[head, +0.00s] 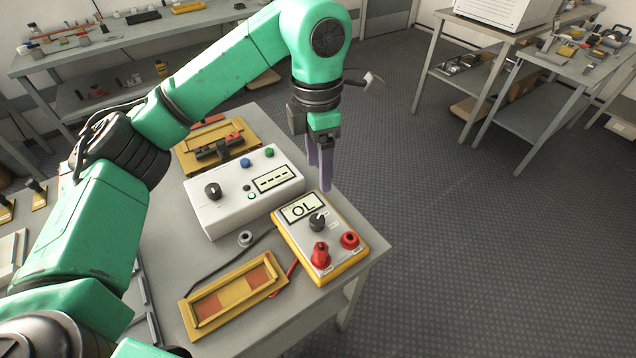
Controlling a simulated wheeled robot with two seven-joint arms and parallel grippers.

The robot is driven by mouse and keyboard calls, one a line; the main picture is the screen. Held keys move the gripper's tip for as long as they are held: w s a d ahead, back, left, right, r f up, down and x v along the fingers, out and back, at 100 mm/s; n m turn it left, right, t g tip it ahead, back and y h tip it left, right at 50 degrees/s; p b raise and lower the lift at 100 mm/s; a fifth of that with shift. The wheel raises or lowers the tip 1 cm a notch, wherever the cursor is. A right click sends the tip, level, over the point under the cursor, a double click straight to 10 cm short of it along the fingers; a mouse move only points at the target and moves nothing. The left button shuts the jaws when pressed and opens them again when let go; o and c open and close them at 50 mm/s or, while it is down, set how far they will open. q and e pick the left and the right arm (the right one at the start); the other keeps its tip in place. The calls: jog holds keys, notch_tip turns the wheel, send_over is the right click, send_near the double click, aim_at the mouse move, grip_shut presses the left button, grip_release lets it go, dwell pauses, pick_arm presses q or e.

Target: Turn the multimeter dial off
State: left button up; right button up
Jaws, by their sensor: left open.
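The multimeter (326,258) is a yellow-edged box with a grey-white face, lying on the table near its right edge. Its display reads "OL". Its black dial (317,222) sits below the display, with a pale pointer mark; the labels around it are too small to read. A red plug and a red socket are at its lower end. My left gripper (320,186) points down above and just behind the multimeter's far end, apart from the dial. Its purple-grey fingers are open, with nothing seen between them. My right gripper is not in view.
A white box with a knob, buttons and a dashed display (225,210) stands behind and left of the multimeter. A yellow tray (190,322) lies in front-left, with a yellow fixture (187,158) at the back. Cables cross the grey table (165,262). Open floor lies right.

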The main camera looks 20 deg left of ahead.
pick_arm(q)
jog(key=p, duration=0.1)
send_near(317, 219)
jog(key=shift+s+d+f, duration=0.2)
jog(key=shift+s+f, duration=0.05)
jog(key=shift+s, duration=0.35)
jog(key=f, duration=0.3)
jog(key=w+f+p, duration=0.1)
jog(key=f, duration=0.1)
jog(key=shift+a, duration=0.15)
notch_tip(317, 219, down, 3)
jog(key=shift+f+p, duration=0.3)
jog(key=shift+f, duration=0.15)
grip_shut()
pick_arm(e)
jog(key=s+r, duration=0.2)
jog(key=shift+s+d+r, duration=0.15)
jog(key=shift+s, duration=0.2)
